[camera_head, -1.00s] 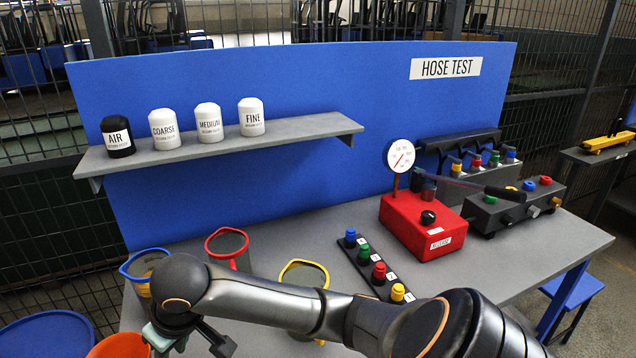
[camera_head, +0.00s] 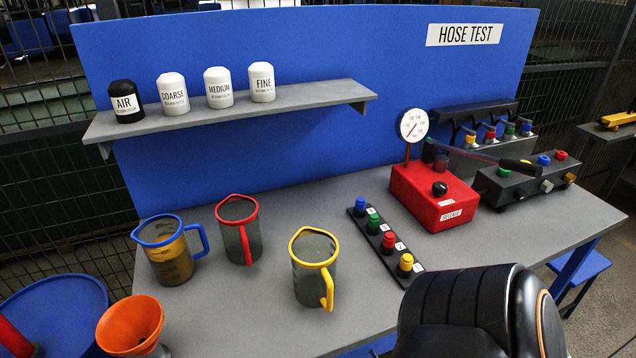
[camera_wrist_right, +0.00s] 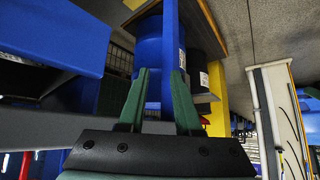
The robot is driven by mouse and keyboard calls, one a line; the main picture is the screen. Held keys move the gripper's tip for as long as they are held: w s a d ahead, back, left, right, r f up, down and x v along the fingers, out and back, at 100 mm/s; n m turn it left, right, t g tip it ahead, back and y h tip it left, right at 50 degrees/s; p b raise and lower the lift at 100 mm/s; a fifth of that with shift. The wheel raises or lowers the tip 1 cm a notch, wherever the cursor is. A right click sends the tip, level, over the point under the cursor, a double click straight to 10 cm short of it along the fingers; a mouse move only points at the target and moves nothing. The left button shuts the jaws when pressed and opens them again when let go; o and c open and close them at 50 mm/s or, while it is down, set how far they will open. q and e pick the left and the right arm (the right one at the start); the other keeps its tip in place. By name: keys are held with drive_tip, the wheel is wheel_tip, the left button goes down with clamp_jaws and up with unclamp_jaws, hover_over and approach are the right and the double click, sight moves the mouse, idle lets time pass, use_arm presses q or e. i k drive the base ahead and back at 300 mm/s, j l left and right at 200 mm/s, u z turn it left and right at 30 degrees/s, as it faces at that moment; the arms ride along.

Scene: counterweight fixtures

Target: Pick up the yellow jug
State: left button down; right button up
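The yellow jug (camera_head: 308,285) stands upright on the grey table in the head view. It has a yellow rim, a yellow handle facing the front and a grey see-through body; nothing touches it. My right gripper (camera_wrist_right: 158,100) shows in the right wrist view with its two green fingers apart and nothing between them. Blue structures and a yellow post lie beyond the fingers, and the jug cannot be made out there. In the head view a dark link of my arm is at the bottom right, apart from the jug. My left gripper is not in view.
A red-rimmed jug (camera_head: 238,238) and a blue-rimmed jug (camera_head: 172,262) with brown contents stand left of the yellow one. A black strip with coloured knobs (camera_head: 384,238) and a red gauge box (camera_head: 432,197) are to its right. An orange funnel (camera_head: 130,325) is front left.

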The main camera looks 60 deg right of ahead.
sight(313, 252)
drive_tip(key=l+z, duration=0.1)
drive_tip(key=z, duration=0.75)
drive_tip(key=i+l+z, duration=0.1)
drive_tip(key=z, duration=0.75)
